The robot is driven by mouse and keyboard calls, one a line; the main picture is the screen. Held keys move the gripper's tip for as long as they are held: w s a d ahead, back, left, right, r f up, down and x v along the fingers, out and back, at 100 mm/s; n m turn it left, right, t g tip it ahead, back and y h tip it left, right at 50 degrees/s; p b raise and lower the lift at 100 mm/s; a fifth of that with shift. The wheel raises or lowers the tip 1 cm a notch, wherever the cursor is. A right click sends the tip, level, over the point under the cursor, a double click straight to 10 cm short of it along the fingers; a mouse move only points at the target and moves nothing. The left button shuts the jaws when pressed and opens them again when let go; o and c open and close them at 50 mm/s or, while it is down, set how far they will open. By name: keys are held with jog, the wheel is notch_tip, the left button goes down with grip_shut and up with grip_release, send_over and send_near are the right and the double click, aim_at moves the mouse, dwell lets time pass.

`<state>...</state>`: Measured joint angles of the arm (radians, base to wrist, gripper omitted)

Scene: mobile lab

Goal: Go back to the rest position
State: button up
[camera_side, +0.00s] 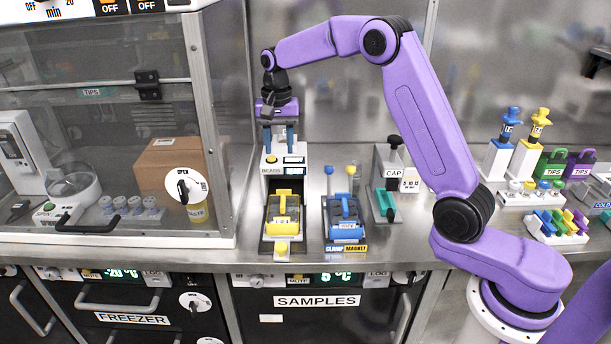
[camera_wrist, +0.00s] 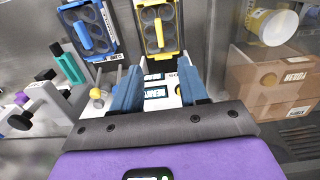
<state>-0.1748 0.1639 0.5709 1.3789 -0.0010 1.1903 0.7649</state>
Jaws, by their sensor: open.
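My gripper (camera_side: 278,137) is at the end of the purple arm, pointing down above the white device labelled BEADS (camera_side: 286,163). Its blue fingers are apart with nothing between them. In the wrist view my gripper (camera_wrist: 158,85) also shows open, with part of the white device visible between and beyond the fingers. I cannot tell from these views whether the fingertips touch the device.
A yellow rack (camera_side: 283,207) sits in front of the device, and a blue rack (camera_side: 343,212) is to its right. The glass-fronted enclosure (camera_side: 222,120) stands close on the left. A CAP stand (camera_side: 400,170) is further right. Bare bench lies between the CAP stand and my arm's base.

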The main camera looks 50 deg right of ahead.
jog(key=s+a+r+n, duration=0.1)
jog(key=s+a+n, duration=0.4)
jog(key=s, duration=0.3)
jog(key=s+a+r+n, duration=0.1)
jog(key=s+a+n, duration=0.35)
jog(key=s, duration=0.45)
jog(key=s+d+f+n, duration=0.1)
jog(key=s+n, duration=0.3)
jog(key=s, duration=0.4)
jog(key=s+d+n, duration=0.3)
jog(key=s, duration=0.5)
jog(key=s+d+f+n, duration=0.1)
jog(key=s+d+n, duration=0.2)
jog(key=s, duration=0.4)
jog(key=shift+s+f+n, duration=0.35)
jog(key=shift+s+n, duration=0.05)
jog(key=shift+n, duration=0.45)
jog(key=shift+w, duration=0.1)
jog(key=c, duration=0.6)
jog(key=shift+w+a+r, duration=0.1)
jog(key=shift+w+a, duration=0.15)
jog(key=shift+w, duration=0.05)
grip_shut()
jog(key=w+a+m, duration=0.3)
jog(key=w+a, duration=0.1)
jog(key=w, duration=0.6)
jog(key=m, duration=0.7)
send_near(283, 200)
jog(key=shift+f, duration=2.7)
